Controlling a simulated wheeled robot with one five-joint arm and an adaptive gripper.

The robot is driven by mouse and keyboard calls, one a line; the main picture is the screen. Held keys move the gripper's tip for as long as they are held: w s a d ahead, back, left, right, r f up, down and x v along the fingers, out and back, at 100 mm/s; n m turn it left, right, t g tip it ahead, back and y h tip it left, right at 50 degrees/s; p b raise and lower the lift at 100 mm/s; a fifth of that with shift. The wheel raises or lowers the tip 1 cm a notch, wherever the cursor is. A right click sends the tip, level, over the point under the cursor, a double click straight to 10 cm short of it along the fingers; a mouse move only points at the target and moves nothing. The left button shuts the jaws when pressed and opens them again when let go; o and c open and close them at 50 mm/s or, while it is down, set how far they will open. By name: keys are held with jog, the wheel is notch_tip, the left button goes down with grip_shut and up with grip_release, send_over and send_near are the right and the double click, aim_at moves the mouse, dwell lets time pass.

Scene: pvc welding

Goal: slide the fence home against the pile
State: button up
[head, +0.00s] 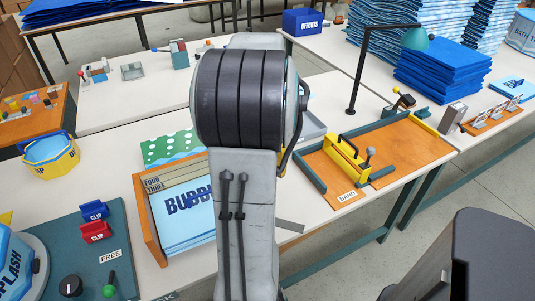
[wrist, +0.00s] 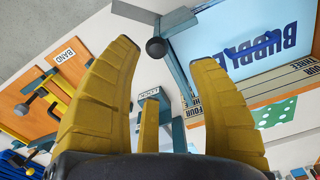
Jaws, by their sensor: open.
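The pile of blue printed sheets (head: 175,215) lies in a wooden-sided tray (head: 151,222) left of my arm in the head view. Its printed top also shows at the upper right of the wrist view (wrist: 235,45). A teal bar (wrist: 178,62), which looks like the fence, runs along the pile's left edge there; I cannot tell whether it touches. A dark round knob (wrist: 156,47) is beside the bar. A yellow upright piece (wrist: 149,125) shows between my fingers. My gripper (wrist: 166,66) is open, with nothing visibly gripped; my arm hides it in the head view.
An orange board labelled BAND (head: 390,155) carries teal rails and a yellow bar (head: 346,160) with a black handle. A lamp (head: 357,75) stands behind it. Red and blue clips (head: 95,231) lie on a teal mat at left. A yellow-and-blue tub (head: 50,155) stands behind.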

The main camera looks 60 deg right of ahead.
jog(key=shift+r, duration=1.2)
jog(key=shift+w+d+m, duration=0.15)
jog(key=shift+d+m, duration=0.25)
jog(key=shift+m, duration=0.1)
jog(key=f, duration=0.1)
jog(key=a+f+m, duration=0.1)
jog(key=s+a+f+m, duration=0.1)
jog(key=shift+a+f, duration=0.15)
jog(key=shift+f, duration=0.25)
jog(key=w+a+r+n+t+p, duration=0.1)
jog(key=a+n, duration=0.3)
jog(key=a, duration=0.6)
jog(key=w+a+r+n+t+p, duration=0.1)
jog(key=w+a+r+n+p, duration=0.1)
jog(key=a, duration=0.8)
jog(key=w+a+r+n+t+p, duration=0.1)
jog(key=a+r+n, duration=0.3)
jog(key=a, duration=0.5)
jog(key=shift+w+a+n, duration=0.4)
jog(key=shift+w+n, duration=0.15)
jog(key=shift+n, duration=0.65)
